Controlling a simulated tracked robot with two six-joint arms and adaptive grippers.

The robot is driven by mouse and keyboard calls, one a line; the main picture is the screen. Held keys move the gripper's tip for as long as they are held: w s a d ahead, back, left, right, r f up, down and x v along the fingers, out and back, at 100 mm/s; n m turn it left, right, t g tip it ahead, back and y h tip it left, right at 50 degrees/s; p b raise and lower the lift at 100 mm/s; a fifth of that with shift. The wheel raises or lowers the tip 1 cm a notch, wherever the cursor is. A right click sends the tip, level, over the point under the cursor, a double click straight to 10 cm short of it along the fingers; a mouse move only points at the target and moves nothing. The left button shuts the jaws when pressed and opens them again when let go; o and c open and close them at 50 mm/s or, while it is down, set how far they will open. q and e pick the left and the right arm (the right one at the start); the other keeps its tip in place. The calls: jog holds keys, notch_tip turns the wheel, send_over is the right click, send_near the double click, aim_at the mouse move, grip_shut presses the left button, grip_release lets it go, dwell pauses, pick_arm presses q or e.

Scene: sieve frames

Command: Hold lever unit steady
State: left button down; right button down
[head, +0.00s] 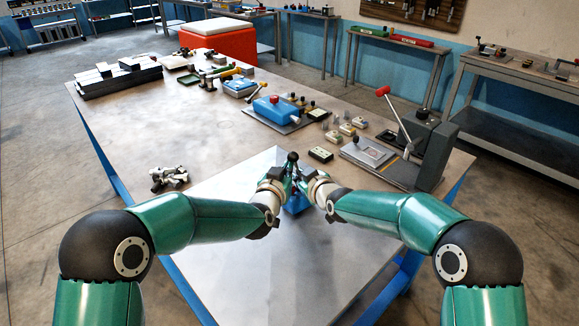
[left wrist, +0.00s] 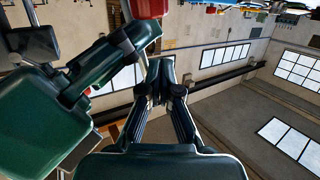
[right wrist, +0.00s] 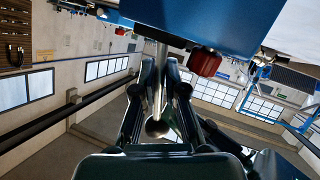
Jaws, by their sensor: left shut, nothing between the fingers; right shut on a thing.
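The lever unit is a small blue body (head: 297,204) with a dark ball-topped lever (head: 293,157), on the bright metal sheet at the near part of the table. My right gripper (head: 302,180) is shut on the lever unit from the right. In the right wrist view the fingers (right wrist: 160,70) close around its metal rod, below the blue body (right wrist: 215,22) with a dark red knob (right wrist: 205,62). My left gripper (head: 285,178) is shut and empty close beside it; its closed fingers show in the left wrist view (left wrist: 165,78). The grippers partly hide the unit.
A red-knobbed lever press (head: 425,145) stands on the table at the right. Small blocks (head: 345,130) and a blue device (head: 277,110) lie beyond the grippers. Pale pieces (head: 168,178) lie at the left. The metal sheet (head: 240,260) is clear in front.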

pick_arm(q)
jog(key=shift+w+d+r, duration=0.7)
jog(key=shift+d+r, duration=0.15)
jog(key=shift+d, duration=0.05)
dwell(0.8)
jog(key=shift+w+d+r, duration=0.2)
jog(key=shift+w+d, duration=0.2)
jog(key=shift+d, duration=0.1)
jog(key=shift+w+d+r, duration=0.2)
jog(key=shift+w+d, duration=0.2)
jog(key=shift+d, duration=0.05)
dwell(1.3)
jog(key=shift+w+d+r, duration=0.3)
dwell(1.0)
jog(key=shift+s+a+f, duration=0.3)
jog(key=shift+s+a, duration=0.55)
jog(key=shift+s+a+f, duration=0.25)
jog(key=shift+s+a, duration=0.65)
jog(key=shift+s+a+f, duration=0.3)
jog(key=shift+s+a, duration=0.55)
jog(key=shift+s+a+f, duration=0.15)
jog(key=shift+s+a, duration=0.05)
jog(key=shift+a, duration=0.1)
jog(key=shift+s+a+f, duration=0.65)
jog(key=shift+s+a, duration=0.15)
jog(key=shift+a, duration=0.05)
jog(key=shift+s+a+f, duration=0.6)
jog(key=shift+s+a, duration=0.15)
jog(key=shift+a, duration=0.1)
